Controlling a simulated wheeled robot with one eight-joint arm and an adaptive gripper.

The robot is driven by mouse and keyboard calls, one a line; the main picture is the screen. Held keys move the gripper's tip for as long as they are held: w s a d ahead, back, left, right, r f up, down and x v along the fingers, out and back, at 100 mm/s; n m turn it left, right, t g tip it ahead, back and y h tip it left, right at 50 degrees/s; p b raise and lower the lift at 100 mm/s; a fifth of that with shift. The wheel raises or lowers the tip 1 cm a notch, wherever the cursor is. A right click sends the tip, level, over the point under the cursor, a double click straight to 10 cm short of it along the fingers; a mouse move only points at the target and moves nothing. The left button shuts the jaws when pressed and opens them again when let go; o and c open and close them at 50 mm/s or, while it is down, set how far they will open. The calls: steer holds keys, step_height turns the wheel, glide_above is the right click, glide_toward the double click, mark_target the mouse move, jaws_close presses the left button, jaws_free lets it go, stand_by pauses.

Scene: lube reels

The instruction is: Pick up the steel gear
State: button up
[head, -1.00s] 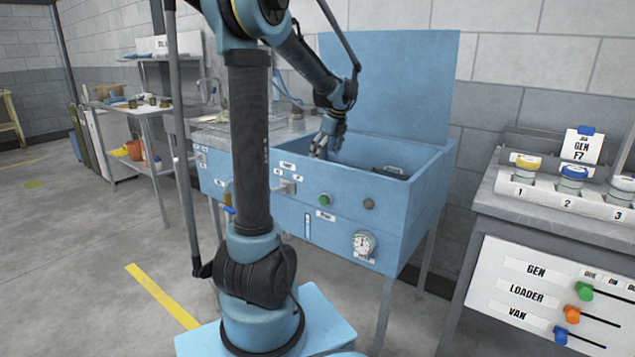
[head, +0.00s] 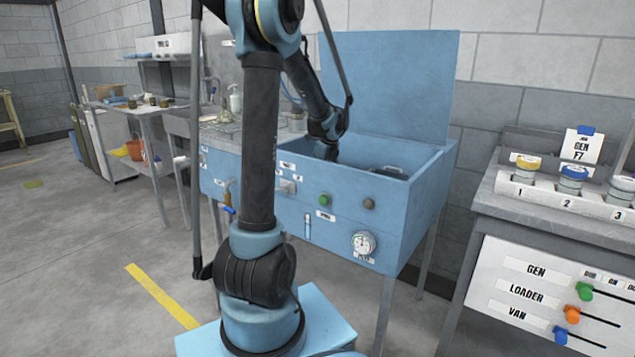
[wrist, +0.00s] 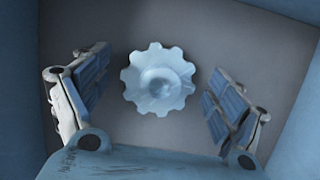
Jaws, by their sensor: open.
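The steel gear (wrist: 158,79) is a pale, toothed disc with a raised round hub. In the wrist view it lies on the grey floor (wrist: 245,40) of the blue wash tub (head: 400,225), face toward the camera. My gripper (wrist: 158,95) is open, with one finger pad to the left of the gear and one to the right. Gaps show on both sides and nothing is held. In the head view my gripper is down inside the tub, so its fingers and the gear are hidden behind the tub's front wall.
Blue tub walls surround my gripper closely. The raised blue lid (head: 390,85) stands behind the tub. A dark object (head: 388,171) is at the tub's right side. A bench with numbered jars (head: 525,167) stands to the right, and a metal shelf (head: 150,108) to the left.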

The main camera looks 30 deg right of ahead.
steer(key=c, duration=1.6)
